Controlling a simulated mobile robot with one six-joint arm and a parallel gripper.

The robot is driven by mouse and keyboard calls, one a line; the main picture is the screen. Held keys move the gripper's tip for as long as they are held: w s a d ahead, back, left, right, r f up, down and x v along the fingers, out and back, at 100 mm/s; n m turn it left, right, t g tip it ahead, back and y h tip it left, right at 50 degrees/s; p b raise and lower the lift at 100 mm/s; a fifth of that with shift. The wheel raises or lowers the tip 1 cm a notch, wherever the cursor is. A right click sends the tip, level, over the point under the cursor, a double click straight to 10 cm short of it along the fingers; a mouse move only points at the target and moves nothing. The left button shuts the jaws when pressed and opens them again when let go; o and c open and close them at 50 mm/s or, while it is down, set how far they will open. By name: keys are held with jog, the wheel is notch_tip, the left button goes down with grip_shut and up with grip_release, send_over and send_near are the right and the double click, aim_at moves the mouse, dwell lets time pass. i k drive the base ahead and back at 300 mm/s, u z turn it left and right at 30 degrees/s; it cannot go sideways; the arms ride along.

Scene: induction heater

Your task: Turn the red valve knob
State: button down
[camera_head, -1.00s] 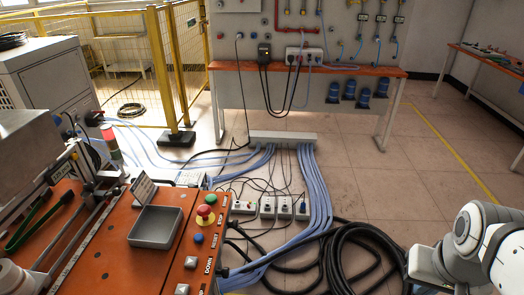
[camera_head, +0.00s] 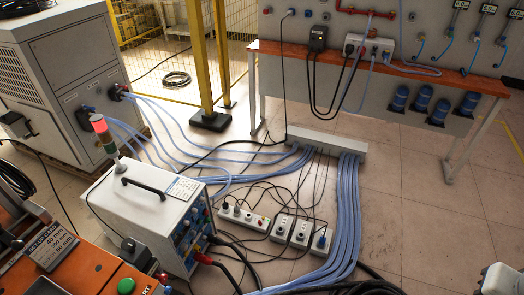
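I cannot pick out a red valve knob for certain. A red pipe (camera_head: 366,11) runs along the top edge of the view on the grey wall panel (camera_head: 470,60). Its upper part is cut off by the picture edge. My gripper is not in view. Only a small white part of my arm shows at the lower right corner.
A white box (camera_head: 133,214) with a black handle and a red-green signal light (camera_head: 103,134) stands left of centre. Blue hoses (camera_head: 344,220), cables and power strips (camera_head: 243,216) cover the floor's middle. The orange bench (camera_head: 75,275) is lower left; bare floor (camera_head: 430,220) lies right.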

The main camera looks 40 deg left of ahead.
aim_at(163, 277)
jog(key=i, duration=0.75)
jog(key=u, duration=3.75)
jog(key=i, duration=0.95)
jog(key=k, duration=0.75)
jog(key=z, duration=0.05)
